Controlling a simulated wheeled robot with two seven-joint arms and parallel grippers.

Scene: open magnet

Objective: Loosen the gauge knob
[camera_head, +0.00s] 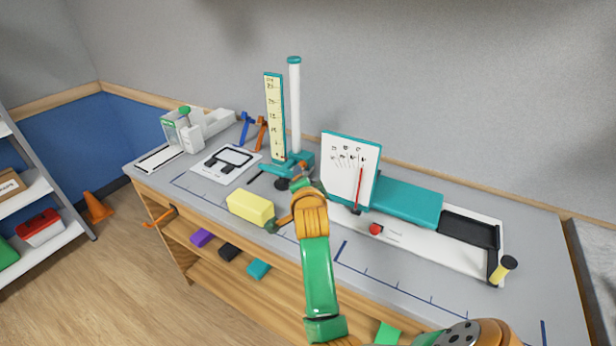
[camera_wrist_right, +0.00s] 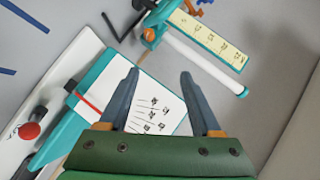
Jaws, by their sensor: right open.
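The height gauge stands at the back of the bench, with a yellow scale (camera_head: 274,115), a white column (camera_head: 294,105) and a teal base part. In the right wrist view its scale (camera_wrist_right: 208,38) and column (camera_wrist_right: 203,68) are at the top. A small orange part (camera_wrist_right: 149,36), possibly the knob, shows beside the scale's lower end. My right gripper (camera_wrist_right: 159,74) is open and empty, with its fingers apart and pointing toward the gauge's lower end. In the head view my right arm's wrist hides much of the area before the gauge base. My left gripper is not in view.
A white dial board (camera_head: 349,170) with a red needle stands right of the gauge, with a teal block (camera_head: 408,203) behind it. A red knob (camera_head: 376,229) is below it. A yellow block (camera_head: 250,208) lies left of my wrist. The bench's front right is fairly clear.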

